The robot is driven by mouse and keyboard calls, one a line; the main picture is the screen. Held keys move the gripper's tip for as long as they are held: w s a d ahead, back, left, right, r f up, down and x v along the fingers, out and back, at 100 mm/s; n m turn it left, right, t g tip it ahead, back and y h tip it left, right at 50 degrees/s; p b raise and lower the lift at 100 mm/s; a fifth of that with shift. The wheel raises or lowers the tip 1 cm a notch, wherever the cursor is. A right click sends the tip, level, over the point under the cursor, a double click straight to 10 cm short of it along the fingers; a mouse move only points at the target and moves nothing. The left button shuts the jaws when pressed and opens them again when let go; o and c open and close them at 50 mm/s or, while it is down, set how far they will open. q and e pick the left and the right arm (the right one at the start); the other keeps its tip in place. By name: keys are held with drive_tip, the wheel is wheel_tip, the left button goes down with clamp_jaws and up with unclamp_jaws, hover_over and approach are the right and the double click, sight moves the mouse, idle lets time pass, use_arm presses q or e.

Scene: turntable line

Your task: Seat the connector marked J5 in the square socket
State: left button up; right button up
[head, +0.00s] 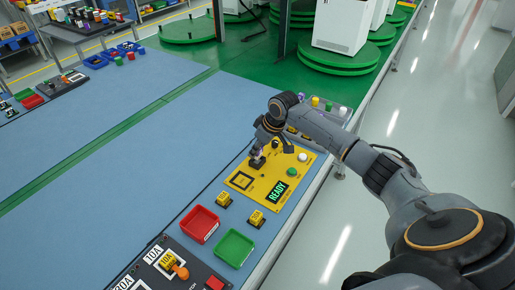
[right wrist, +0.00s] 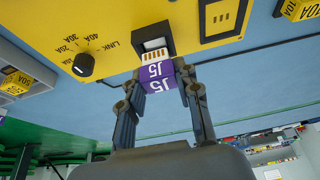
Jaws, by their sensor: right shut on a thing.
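The purple connector marked J5 (right wrist: 157,76) is held between the two fingers of my right gripper (right wrist: 160,88), which is shut on it. Its pale end with gold contacts shows in the right wrist view, pointing at a small black socket block (right wrist: 151,44) on the yellow panel (right wrist: 110,25). I cannot tell whether the end touches the block. A larger black-framed rectangular opening (right wrist: 222,18) lies to the right of it. In the head view my right gripper (head: 259,154) is over the yellow panel (head: 262,192), near a black-framed square (head: 242,180). My left gripper is out of view.
A dark LINK knob (right wrist: 83,65) sits on the panel. A green READY display (head: 278,191), a white button (head: 302,157) and a green button (head: 292,171) are close by. Yellow fuse blocks (head: 224,198), a red bin (head: 200,224) and a green bin (head: 235,248) stand in front. The blue tabletop (head: 130,170) is clear leftward.

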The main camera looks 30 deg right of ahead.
drive_tip(key=shift+f+b, duration=0.3)
drive_tip(key=shift+f, duration=0.75)
drive_tip(key=o, duration=0.9)
drive_tip(key=shift+o, duration=0.2)
drive_tip(key=v, duration=1.2)
drive_tip(key=shift+f, duration=0.1)
